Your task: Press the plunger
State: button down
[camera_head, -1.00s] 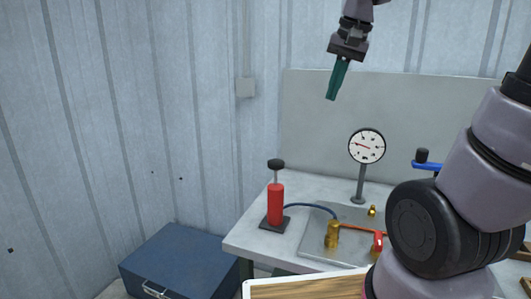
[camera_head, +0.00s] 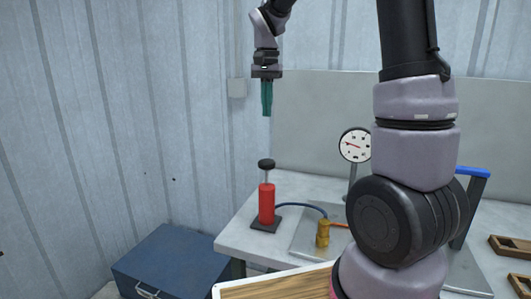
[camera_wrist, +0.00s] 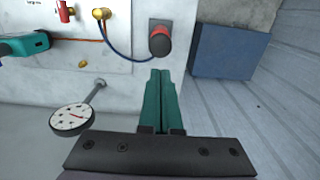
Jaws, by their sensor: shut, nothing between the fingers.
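The pump is a red cylinder (camera_head: 266,204) standing upright on a dark base plate near the table's left edge. Its plunger has a black knob (camera_head: 266,164) on a thin rod that is raised above the cylinder. In the wrist view the knob (camera_wrist: 159,46) shows from above, with a little red around it. My gripper (camera_head: 266,114) has green fingers, shut and empty, pointing down well above the knob in the head view. In the wrist view the shut fingers (camera_wrist: 161,72) end close to the knob in the picture, with height apart not clear there.
A dial gauge (camera_head: 355,145) on a post stands right of the pump, partly behind my arm. A blue hose (camera_head: 300,206) runs from the pump to a brass fitting (camera_head: 322,234). A blue toolbox (camera_head: 170,264) sits lower left. The air around the plunger is clear.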

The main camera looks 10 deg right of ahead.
aim_at(268, 161)
notch_tip(268, 161, down, 14)
dwell(0.6)
jog(key=shift+f, duration=0.1)
notch_tip(268, 161, down, 5)
jog(key=shift+f, duration=0.1)
jog(key=shift+s+d+f, duration=0.1)
dwell(0.3)
notch_tip(268, 161, up, 14)
dwell(0.6)
